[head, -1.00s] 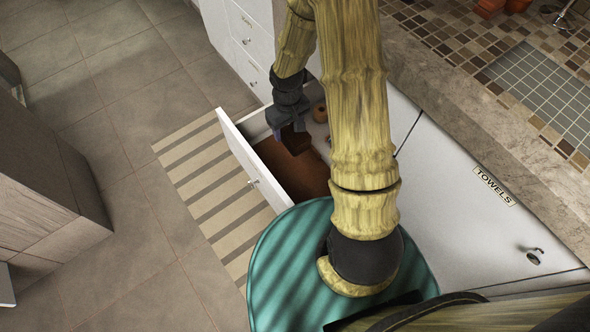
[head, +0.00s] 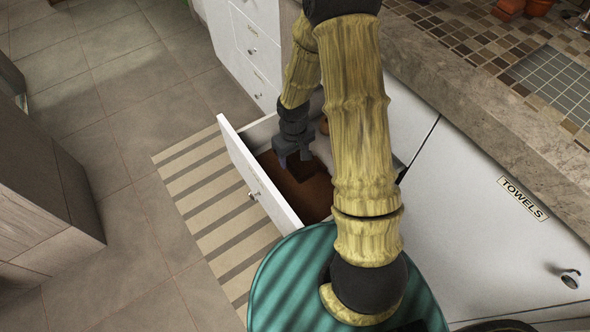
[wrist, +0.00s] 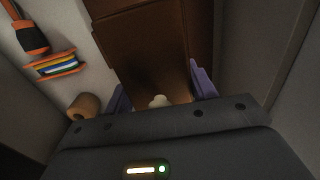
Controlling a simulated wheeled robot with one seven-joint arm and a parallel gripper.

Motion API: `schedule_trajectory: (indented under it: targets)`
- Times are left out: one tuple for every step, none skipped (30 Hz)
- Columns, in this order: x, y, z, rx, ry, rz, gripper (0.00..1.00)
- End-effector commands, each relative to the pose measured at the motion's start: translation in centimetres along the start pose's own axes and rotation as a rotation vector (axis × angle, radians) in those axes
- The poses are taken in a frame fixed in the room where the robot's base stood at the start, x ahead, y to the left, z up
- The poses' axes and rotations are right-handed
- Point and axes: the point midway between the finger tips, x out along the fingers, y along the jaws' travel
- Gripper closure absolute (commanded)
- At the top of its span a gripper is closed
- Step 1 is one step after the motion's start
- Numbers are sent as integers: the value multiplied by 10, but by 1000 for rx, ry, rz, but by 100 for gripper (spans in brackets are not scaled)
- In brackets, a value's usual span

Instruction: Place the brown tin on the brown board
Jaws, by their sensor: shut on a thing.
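The brown tin (wrist: 155,72) is between the purple fingers of my gripper (wrist: 161,92) in the wrist view, and they are shut on it. In the head view, my gripper (head: 292,160) reaches down inside the open drawer, and the dark tin below it is mostly hidden. The brown board (head: 313,197) lies on the drawer floor under and beside the gripper. It also fills the upper middle of the wrist view (wrist: 150,14). I cannot tell whether the tin touches the board.
The white drawer front (head: 255,175) stands close left of my gripper. Left of the board in the wrist view lie a tan round thing (wrist: 84,104), a colourful stack (wrist: 56,64) and a black-and-orange handle (wrist: 31,38). A striped rug (head: 205,200) lies outside.

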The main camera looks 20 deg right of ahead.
Motion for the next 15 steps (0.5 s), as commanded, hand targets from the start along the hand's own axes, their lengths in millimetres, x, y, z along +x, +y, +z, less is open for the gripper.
schedule_trajectory:
  targets:
    - [13,0,0,-1,0,0,80]
    - [16,0,0,0,0,0,80]
    - [20,0,0,1,1,0,80]
    - [21,0,0,1,1,1,80]
    - [21,0,-1,1,1,1,80]
    - [21,0,-1,1,2,1,80]
    - [21,0,-1,1,2,1,80]
    - [20,0,-1,1,2,1,80]
    - [20,0,-1,1,2,1,80]
    - [20,0,-1,1,2,1,80]
    - [20,0,-1,1,2,1,80]
    - [20,0,-1,1,2,1,80]
    - [20,0,-1,1,2,1,80]
    - [22,0,-1,1,2,0,80]
    - [24,0,0,1,1,0,80]
